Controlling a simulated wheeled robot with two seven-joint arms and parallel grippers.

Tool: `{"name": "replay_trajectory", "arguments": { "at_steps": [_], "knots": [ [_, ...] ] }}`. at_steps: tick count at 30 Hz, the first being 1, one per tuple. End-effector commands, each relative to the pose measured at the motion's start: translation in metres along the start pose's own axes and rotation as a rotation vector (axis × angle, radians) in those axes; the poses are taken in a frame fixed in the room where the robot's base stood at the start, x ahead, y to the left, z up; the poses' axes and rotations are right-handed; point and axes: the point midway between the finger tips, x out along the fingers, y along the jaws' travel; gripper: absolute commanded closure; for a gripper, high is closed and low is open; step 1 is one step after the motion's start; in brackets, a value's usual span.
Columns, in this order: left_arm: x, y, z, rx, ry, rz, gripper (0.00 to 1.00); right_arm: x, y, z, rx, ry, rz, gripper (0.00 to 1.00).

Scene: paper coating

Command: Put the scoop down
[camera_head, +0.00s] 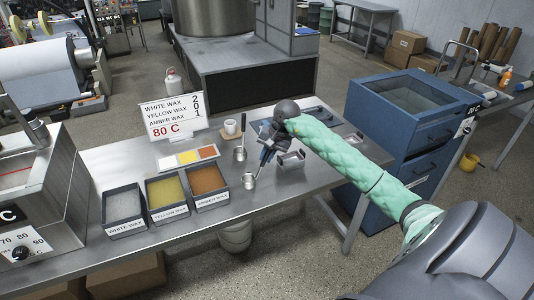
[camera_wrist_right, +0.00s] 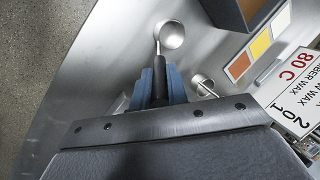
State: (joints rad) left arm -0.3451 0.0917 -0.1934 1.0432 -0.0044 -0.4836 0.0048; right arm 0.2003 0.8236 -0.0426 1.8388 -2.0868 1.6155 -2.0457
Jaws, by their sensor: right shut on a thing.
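My right gripper (camera_head: 266,154) is shut on the dark handle of a metal scoop. The scoop (camera_head: 249,182) hangs with its round bowl low over the steel table (camera_head: 285,190), to the right of the amber wax bin (camera_head: 209,202). I cannot tell whether the bowl touches the table. In the right wrist view the scoop's bowl (camera_wrist_right: 171,36) lies beyond the blue fingertips (camera_wrist_right: 160,85), with the handle between them. My left gripper is not in view.
A metal cup with a handle (camera_head: 240,154) stands behind the scoop. A small metal holder (camera_head: 291,160) is right of the gripper. White wax (camera_head: 125,228) and yellow wax (camera_head: 168,214) bins, a colour card (camera_head: 184,157) and a sign (camera_head: 173,115) are to the left.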

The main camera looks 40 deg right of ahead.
Motion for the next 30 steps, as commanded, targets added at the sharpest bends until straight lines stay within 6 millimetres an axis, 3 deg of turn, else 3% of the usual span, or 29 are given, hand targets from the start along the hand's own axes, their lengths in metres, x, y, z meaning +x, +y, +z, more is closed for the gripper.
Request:
{"name": "replay_trajectory", "arguments": {
  "at_steps": [17,18,21,30],
  "knots": [
    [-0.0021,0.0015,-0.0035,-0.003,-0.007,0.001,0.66,0.0030,0.0010,-0.0002,0.000,0.001,0.000,1.00],
    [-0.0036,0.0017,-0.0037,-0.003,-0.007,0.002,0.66,0.0027,0.0009,-0.0001,0.000,0.001,0.000,0.78],
    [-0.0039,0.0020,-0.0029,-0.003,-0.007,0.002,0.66,0.0026,0.0009,-0.0001,0.000,0.001,0.000,0.62],
    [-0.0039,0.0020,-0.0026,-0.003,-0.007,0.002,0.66,0.0022,0.0008,-0.0001,0.000,0.001,0.000,0.62]
  ]
}}
